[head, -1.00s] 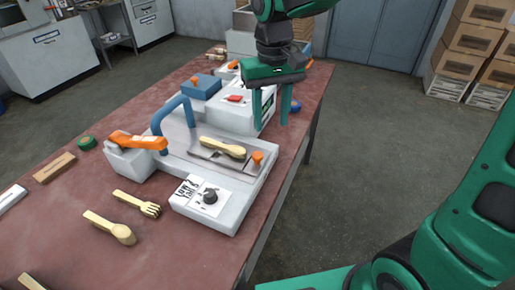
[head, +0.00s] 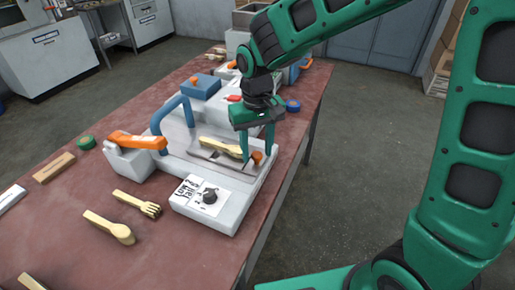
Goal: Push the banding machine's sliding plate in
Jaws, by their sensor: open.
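The banding machine (head: 224,212) is a white unit on the red-brown table, with a blue curved bar, an orange-handled lever and a black dial on its front panel. Its grey metal sliding plate (head: 204,155) carries a wooden spoon (head: 221,147). A small orange knob (head: 257,157) stands at the plate's right end. My gripper (head: 257,156) points down over that end, its green fingers apart with the knob between or just behind them. I cannot tell whether a finger touches the knob or plate.
A loose wooden spoon (head: 108,227) and wooden fork (head: 137,203) lie on the table (head: 165,250) at front left. A green tape roll (head: 86,142) and wooden block (head: 54,167) lie further left. Another machine with a blue box (head: 201,86) stands behind.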

